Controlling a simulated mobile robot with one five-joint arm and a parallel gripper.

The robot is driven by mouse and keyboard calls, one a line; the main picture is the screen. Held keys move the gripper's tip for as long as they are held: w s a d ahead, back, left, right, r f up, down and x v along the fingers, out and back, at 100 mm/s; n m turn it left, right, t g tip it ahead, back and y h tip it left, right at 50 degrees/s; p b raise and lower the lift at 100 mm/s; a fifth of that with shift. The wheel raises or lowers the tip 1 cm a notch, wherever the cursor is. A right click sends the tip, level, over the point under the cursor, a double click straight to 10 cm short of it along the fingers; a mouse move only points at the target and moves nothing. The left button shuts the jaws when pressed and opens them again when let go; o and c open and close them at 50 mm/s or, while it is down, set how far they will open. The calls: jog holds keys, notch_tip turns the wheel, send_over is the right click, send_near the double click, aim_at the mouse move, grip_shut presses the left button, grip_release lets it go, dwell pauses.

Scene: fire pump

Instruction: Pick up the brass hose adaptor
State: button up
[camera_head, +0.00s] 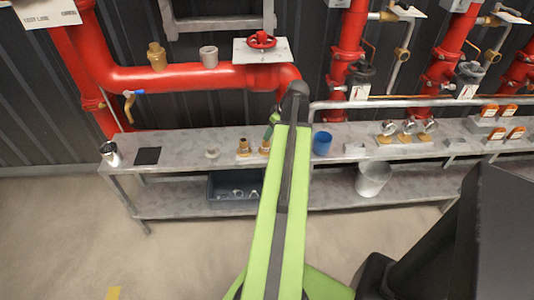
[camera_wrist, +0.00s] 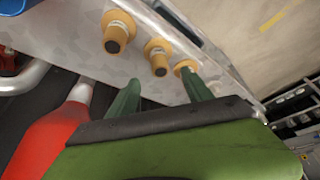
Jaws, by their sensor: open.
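Three brass fittings with dark open ends show on the grey bench in the wrist view: a large one (camera_wrist: 118,30), a middle one (camera_wrist: 158,52) and another (camera_wrist: 186,67) partly behind one finger. Which of them is the hose adaptor I cannot tell for sure. In the head view, two brass fittings stand on the bench, one (camera_head: 244,147) left of my arm and one (camera_head: 265,148) at its edge; my arm may hide the third. My gripper (camera_wrist: 160,95) is open, its two green fingers apart with nothing between them. In the head view its tip (camera_head: 270,129) is just above the bench's fittings.
A blue cup (camera_head: 322,142) stands right of my arm. A silver can (camera_head: 111,153) and black pad (camera_head: 147,156) lie left on the bench (camera_head: 185,148). Red pipes (camera_head: 180,78) run behind. A dark crate (camera_head: 232,192) and white bucket (camera_head: 372,179) sit on the lower shelf.

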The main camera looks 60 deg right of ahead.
aim_at(266, 143)
jog(key=b+x, duration=0.2)
jog(key=x, duration=0.2)
jog(key=shift+f+b, duration=0.3)
jog(key=shift+b, duration=0.05)
jog(key=shift+w+f, duration=0.1)
jog(key=b+x, duration=0.5)
jog(key=shift+f, duration=0.1)
jog(key=shift+c, duration=0.5)
grip_shut()
